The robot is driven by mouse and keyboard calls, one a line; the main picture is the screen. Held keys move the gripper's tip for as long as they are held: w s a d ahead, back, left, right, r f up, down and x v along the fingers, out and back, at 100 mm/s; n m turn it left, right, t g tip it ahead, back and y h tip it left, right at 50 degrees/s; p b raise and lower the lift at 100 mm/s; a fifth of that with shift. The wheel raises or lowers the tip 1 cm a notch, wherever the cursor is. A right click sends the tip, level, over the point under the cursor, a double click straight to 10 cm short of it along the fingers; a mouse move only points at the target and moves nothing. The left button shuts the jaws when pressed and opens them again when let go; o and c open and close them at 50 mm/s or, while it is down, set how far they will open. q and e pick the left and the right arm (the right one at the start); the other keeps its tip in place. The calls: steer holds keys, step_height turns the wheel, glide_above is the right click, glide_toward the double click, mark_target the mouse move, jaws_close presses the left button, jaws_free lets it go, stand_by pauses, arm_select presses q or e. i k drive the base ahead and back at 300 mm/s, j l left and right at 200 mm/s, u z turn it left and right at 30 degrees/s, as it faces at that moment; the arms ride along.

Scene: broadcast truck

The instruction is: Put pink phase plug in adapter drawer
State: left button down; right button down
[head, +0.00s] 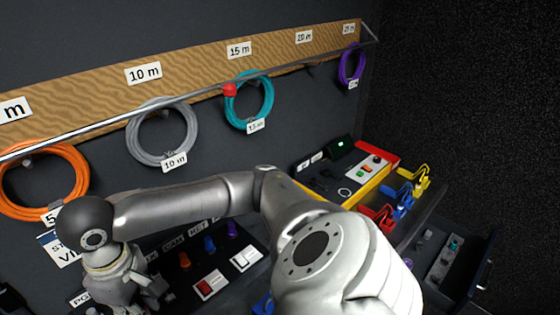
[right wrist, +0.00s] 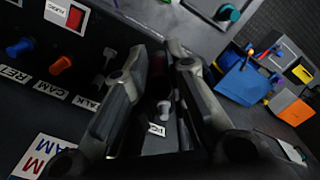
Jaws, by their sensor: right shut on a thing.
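No pink plug can be clearly made out in either view. In the head view my right arm reaches left, and its gripper (head: 140,292) is low at the left, over the dark panel beside a PGM label. In the right wrist view my right gripper (right wrist: 162,95) has its fingers around a small thing, mostly hidden between them. A small pale piece (right wrist: 165,110) shows there by the label; its hold is hard to tell. An open dark drawer (head: 484,272) at the far right holds small grey and teal pieces. My left gripper is not in view.
Orange, grey, teal and purple cable coils (head: 163,137) hang on the wall rail. The panel has labelled orange (head: 185,260), blue and purple knobs and a red switch (head: 209,284). Red, blue and yellow clamp-like pieces (head: 400,205) stand just left of the drawer.

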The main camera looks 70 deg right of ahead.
mark_target(434, 246)
steer(key=z, duration=0.65)
steer(key=k+l+z, duration=0.1)
steer(key=l+z, duration=1.3)
steer(key=l, duration=0.25)
